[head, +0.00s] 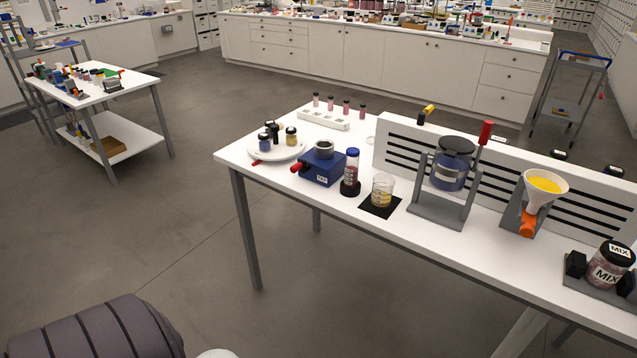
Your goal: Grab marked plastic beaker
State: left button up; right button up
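A clear plastic beaker (383,191) stands upright on a small black mat (369,209) near the front edge of the white table (425,232). It holds something yellow in its lower part. Any marking on it is too small to read. A tube with a blue cap (351,168) stands in a dark base just left of it, apart from it. Neither of my grippers is in view.
Left of the tube are a blue box (322,169) and a round white tray (260,151) with small jars. A grey stand with a jar (449,172) is right of the beaker. A slotted white panel (398,150) rises behind.

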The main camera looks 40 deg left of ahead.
aim_at(382, 192)
jog(key=u, duration=0.9)
